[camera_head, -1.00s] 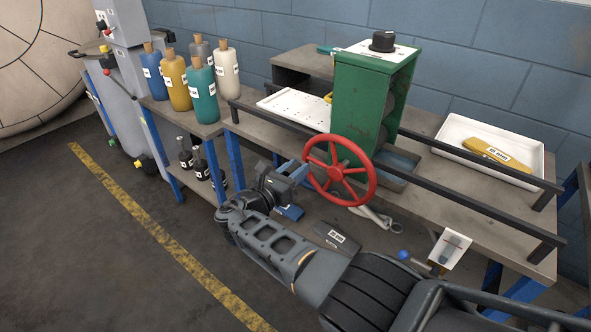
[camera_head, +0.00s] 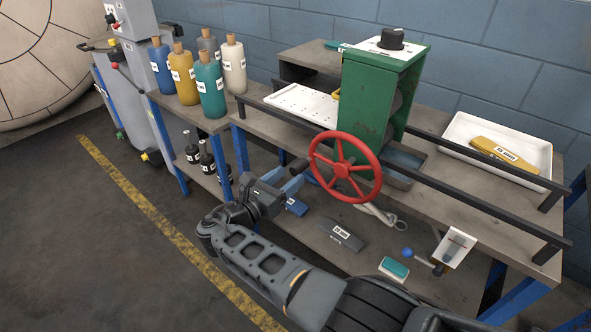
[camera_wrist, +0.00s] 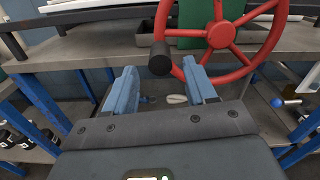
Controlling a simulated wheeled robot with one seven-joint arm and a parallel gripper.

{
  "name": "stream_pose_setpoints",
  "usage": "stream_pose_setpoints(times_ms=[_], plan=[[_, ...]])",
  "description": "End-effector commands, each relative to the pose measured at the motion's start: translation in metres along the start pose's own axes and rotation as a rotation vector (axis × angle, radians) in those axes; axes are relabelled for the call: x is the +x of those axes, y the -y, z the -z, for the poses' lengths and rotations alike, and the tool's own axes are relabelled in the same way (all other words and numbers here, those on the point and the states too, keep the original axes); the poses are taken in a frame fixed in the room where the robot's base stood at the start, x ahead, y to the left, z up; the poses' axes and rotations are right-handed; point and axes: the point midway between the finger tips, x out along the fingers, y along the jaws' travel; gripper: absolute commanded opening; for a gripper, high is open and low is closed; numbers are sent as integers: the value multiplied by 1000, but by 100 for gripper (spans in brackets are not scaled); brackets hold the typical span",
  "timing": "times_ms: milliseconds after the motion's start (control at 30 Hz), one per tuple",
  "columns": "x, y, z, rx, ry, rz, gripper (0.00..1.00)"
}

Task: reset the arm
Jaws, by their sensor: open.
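My gripper (camera_head: 284,182) is in front of the bench, left of the red handwheel (camera_head: 345,168). In the wrist view its two blue fingers (camera_wrist: 160,82) stand apart with nothing between them. The handwheel, with its dark knob (camera_wrist: 160,59), is just beyond the fingertips in that view. I cannot tell the exact gap between the fingers and the wheel. My arm reaches in from the lower right of the head view.
The green machine (camera_head: 371,95) stands on the bench behind the wheel. Several bottles (camera_head: 209,88) stand at the left end. A white tray (camera_head: 545,160) holds a yellow packet (camera_head: 505,154). The lower shelf bears a dark box (camera_head: 341,236) and a teal pad (camera_head: 394,268). Open floor lies left.

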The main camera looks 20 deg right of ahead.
Motion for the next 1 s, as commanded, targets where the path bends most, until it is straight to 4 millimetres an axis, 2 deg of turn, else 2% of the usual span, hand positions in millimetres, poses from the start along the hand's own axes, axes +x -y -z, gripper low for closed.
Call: stream_pose_setpoints(times_ms=[200, 633, 733, 767, 867, 967, 1000], plan=[[-16, 0, 0, 0, 0, 0, 56], [-16, 0, 0, 0, 0, 0, 56], [-17, 2, 8, 5, -13, -6, 56], [-18, 3, 13, 11, -25, -12, 56], [-25, 12, 48, 48, -101, -48, 56], [-41, 29, 101, 124, -231, -98, 56], [-49, 38, 124, 163, -293, -117, 56]])
